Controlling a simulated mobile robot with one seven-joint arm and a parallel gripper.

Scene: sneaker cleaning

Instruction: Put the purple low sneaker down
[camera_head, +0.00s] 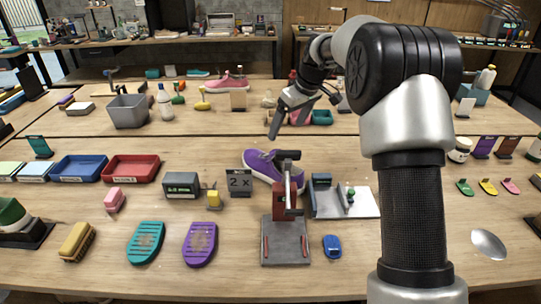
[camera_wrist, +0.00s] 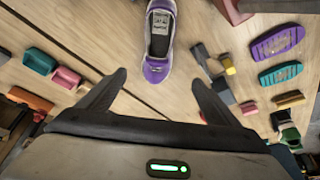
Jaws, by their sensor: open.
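The purple low sneaker (camera_head: 262,165) rests on the table behind the "2 x" block and the red and grey stand, which hide part of it in the head view. In the wrist view the purple sneaker (camera_wrist: 158,45) lies upright on the wooden top, its opening and insole facing the camera. My gripper (camera_head: 285,117) is above the table, beyond the sneaker in the head view. In the wrist view my gripper (camera_wrist: 160,85) has its two fingers spread wide with nothing between them. The sneaker lies ahead of the fingertips, apart from them.
The red and grey stand (camera_head: 286,238) and the "2 x" block (camera_head: 239,183) stand in front of the sneaker. A white board (camera_head: 365,206) lies to its right. Red (camera_head: 131,175) and blue (camera_head: 77,175) trays sit left. A pink sneaker (camera_head: 228,84) stands farther back.

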